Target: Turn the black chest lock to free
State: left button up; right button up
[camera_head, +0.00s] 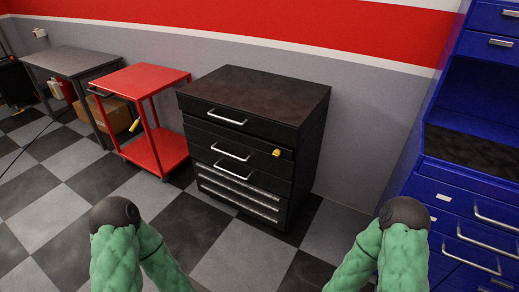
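The black chest (308,140) stands against the grey wall in the middle of the head view. It has several drawers with silver handles. A small yellow piece (276,152), which looks like the lock, sits on its front near the right edge, beside the second handle. Its exact turn is too small to tell. My two green arms show only in part at the bottom left and bottom right, well in front of the chest. Neither gripper is in view, and nothing of mine touches the chest.
A red cart (158,148) stands left of the chest, and a grey table (72,59) with a cardboard box (116,112) beneath is farther left. A blue cabinet (465,190) stands at the right. The checkered floor (225,243) before the chest is clear.

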aim_at(277, 152)
jog(key=i+l+u, duration=0.25)
jog(key=i+l, duration=0.25)
jog(key=l, duration=0.25)
jog(key=i+l+u, duration=0.25)
jog(key=i+l, duration=0.2)
jog(key=l, duration=0.35)
